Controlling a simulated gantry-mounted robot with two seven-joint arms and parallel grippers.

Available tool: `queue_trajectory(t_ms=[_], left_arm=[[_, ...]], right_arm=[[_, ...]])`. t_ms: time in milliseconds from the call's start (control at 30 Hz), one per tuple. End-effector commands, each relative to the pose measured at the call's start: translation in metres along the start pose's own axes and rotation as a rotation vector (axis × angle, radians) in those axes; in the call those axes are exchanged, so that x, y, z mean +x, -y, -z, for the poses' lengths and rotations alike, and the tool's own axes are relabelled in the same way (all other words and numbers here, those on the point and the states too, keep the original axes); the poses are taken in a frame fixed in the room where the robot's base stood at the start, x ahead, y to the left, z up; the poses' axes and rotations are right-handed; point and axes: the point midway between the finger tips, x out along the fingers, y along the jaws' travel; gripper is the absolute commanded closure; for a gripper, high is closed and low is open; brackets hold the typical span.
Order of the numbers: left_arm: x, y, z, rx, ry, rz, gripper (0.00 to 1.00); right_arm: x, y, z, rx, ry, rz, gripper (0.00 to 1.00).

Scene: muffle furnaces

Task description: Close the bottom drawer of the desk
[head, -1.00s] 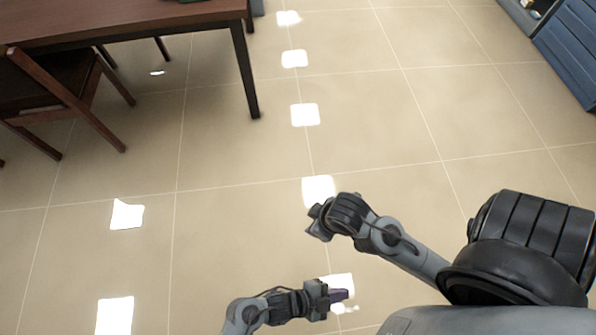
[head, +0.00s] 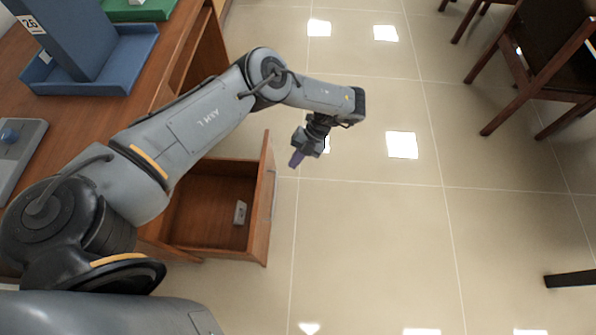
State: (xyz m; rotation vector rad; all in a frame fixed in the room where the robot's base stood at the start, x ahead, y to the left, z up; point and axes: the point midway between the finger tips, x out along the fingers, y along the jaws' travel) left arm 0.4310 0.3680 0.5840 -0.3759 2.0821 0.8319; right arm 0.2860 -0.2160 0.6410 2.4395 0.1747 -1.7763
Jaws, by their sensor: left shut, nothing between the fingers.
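The wooden desk (head: 75,55) fills the upper left of the head view. Its bottom drawer (head: 263,215) is pulled well out over the floor, with its front panel facing right. A small grey item (head: 240,212) lies inside it. My left arm reaches across above the desk edge and the drawer, hiding part of both. My left gripper (head: 296,160) is shut and empty. It shows just right of the drawer front's far end, pointing down; I cannot tell its exact height or whether it touches. My right gripper is not in view.
On the desk stand a blue holder (head: 90,75), a green tray (head: 140,10) and a grey device with a blue knob (head: 15,150). Wooden chairs (head: 540,60) stand at the upper right. The tiled floor (head: 370,240) right of the drawer is clear.

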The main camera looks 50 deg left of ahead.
Motion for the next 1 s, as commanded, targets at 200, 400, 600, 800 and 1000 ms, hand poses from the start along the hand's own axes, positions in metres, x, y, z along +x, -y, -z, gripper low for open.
queue_trajectory(t_ms=[200,400,600,800,1000], left_arm=[[0.018,0.0,-0.001,0.0,-0.004,-0.001,1.0],[0.053,0.0,-0.001,0.0,-0.005,0.0,1.0],[0.092,0.001,-0.001,0.001,-0.004,-0.001,1.0],[0.109,-0.015,-0.001,-0.001,-0.002,0.001,1.0],[0.116,-0.03,-0.001,-0.002,0.001,0.0,1.0]], right_arm=[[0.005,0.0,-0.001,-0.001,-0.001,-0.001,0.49],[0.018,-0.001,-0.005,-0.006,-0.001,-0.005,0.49],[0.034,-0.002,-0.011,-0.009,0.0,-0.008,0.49],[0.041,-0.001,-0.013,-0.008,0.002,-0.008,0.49],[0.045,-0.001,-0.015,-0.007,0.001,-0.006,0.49]])
